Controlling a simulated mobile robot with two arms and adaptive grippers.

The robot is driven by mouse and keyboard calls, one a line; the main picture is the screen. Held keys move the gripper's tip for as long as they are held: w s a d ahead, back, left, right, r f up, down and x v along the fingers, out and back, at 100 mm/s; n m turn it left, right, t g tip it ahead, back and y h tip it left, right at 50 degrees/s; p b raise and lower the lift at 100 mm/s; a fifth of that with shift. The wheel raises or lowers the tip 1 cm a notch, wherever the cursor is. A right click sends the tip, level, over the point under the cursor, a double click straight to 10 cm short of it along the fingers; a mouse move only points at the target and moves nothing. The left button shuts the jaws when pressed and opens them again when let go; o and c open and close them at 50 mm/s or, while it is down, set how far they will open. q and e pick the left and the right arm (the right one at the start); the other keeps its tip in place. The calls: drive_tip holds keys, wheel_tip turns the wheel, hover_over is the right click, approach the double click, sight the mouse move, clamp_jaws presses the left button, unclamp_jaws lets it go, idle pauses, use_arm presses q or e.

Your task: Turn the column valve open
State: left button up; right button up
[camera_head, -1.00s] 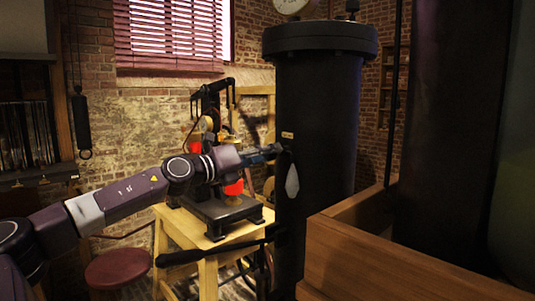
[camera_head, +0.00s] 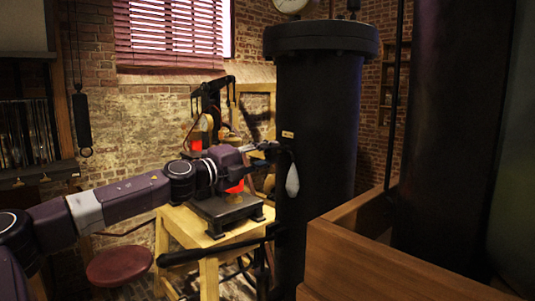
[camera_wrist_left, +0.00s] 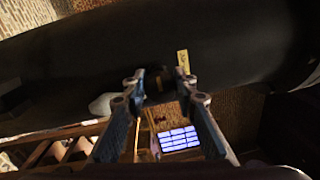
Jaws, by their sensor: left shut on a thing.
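The black column (camera_head: 318,120) stands upright right of centre in the head view, with a small yellow label (camera_head: 287,134) on its side. My left gripper (camera_head: 272,149) reaches it from the left, just below the label. In the left wrist view my left gripper (camera_wrist_left: 162,82) has its fingertips around a small dark part at the column's side, which I take to be the column valve (camera_wrist_left: 158,86). The fingers are shut on it and largely hide its shape. A pale teardrop-shaped piece (camera_head: 292,180) shows just below the fingertips. My right gripper is not in view.
A wooden stand (camera_head: 208,270) with a dark apparatus (camera_head: 228,208) is left of the column, close under my left wrist. A dark bar (camera_head: 205,252) sticks out low from the column. A wooden box (camera_head: 390,260) is at front right. A red stool (camera_head: 118,265) stands at lower left.

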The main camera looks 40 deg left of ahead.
use_arm(q)
drive_tip(key=shift+d, duration=0.1)
idle(0.4)
drive_tip(key=o, duration=1.2)
drive_tip(key=shift+w+d, duration=0.1)
drive_tip(key=shift+w, duration=0.15)
drive_tip(key=shift+c, duration=0.2)
drive_tip(key=shift+s, duration=0.1)
drive_tip(key=shift+s+r, duration=0.15)
drive_tip(key=shift+s, duration=0.75)
drive_tip(key=s+a+f, duration=0.1)
drive_tip(key=s, duration=0.9)
drive_tip(key=shift+f, duration=0.15)
